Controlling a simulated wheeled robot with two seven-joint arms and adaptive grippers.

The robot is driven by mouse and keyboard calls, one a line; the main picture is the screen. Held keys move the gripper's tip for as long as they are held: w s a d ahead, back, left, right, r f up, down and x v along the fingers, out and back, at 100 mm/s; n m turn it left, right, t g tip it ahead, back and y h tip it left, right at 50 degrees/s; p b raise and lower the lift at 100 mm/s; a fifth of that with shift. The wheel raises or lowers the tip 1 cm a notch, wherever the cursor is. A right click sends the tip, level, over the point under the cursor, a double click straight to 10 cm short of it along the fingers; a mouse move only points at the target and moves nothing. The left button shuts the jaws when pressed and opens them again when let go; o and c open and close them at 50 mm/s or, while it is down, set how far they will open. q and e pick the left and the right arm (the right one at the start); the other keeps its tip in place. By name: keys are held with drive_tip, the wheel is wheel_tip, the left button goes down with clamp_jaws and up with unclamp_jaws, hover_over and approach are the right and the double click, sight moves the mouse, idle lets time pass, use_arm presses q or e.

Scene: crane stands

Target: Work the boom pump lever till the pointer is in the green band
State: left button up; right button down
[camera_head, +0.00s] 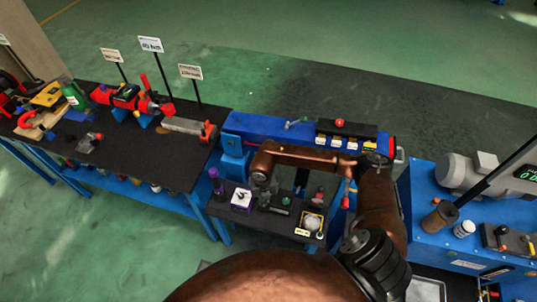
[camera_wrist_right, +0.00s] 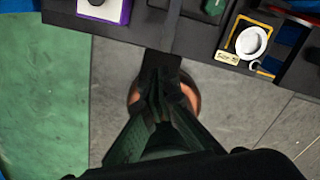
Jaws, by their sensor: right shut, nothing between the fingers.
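My right gripper (camera_head: 264,190) hangs at the end of my brown arm above the low dark shelf. In the right wrist view its fingers (camera_wrist_right: 160,88) are together and empty, just off the shelf's edge. A red-gripped lever (camera_head: 346,196) hangs beside my forearm, apart from the gripper; I cannot tell whether it is the boom pump lever. A round white piece in a yellow-edged frame (camera_head: 312,222) sits on the shelf, also in the wrist view (camera_wrist_right: 251,41). I can make out no pointer or green band. My left gripper is not in view.
A purple-edged box (camera_head: 241,200) stands on the low shelf (camera_head: 229,214). Behind is a blue bench (camera_head: 255,127) with a labelled black panel (camera_head: 346,131). A dark table (camera_head: 180,168) with tools is left, a blue cabinet (camera_head: 428,208) with a grey motor (camera_head: 462,172) right.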

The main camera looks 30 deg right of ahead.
drive_tip(key=shift+f+b, duration=2.5)
drive_tip(key=shift+f, duration=1.55)
drive_tip(key=shift+r+p, duration=1.8)
drive_tip(key=shift+r, duration=0.7)
drive_tip(key=shift+r+p, duration=1.6)
drive_tip(key=shift+r, duration=0.8)
drive_tip(key=shift+r, duration=0.15)
